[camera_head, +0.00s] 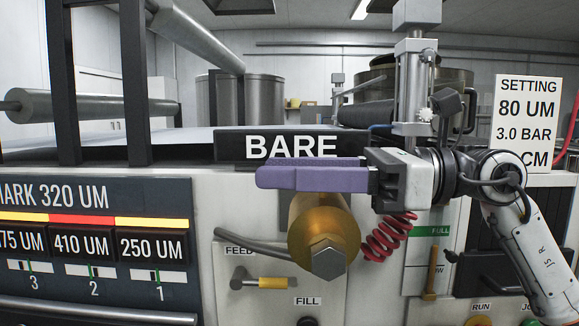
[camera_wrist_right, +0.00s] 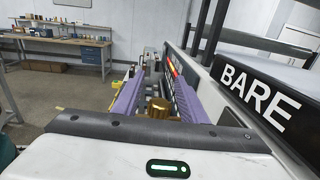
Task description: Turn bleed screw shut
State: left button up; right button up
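My right gripper (camera_head: 268,175) comes in from the right with its purple fingers pointing left, just above a brass cylinder (camera_head: 310,225) with a hex-headed end (camera_head: 328,262). In the right wrist view the two purple fingers of the right gripper (camera_wrist_right: 156,80) stand apart. A ridged brass knob (camera_wrist_right: 158,108), probably the bleed screw, shows in the gap between them. I cannot tell whether either finger touches it. In the head view the knob is hidden by the fingers. My left gripper is not in view.
A black BARE sign (camera_head: 235,146) stands behind the fingers. A red coiled hose (camera_head: 388,240) hangs right of the brass cylinder. A FEED lever (camera_head: 268,282) sits below left. A grey vertical post (camera_head: 412,85) rises behind the gripper. A setting card (camera_head: 525,120) stands at right.

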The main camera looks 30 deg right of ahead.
grip_shut()
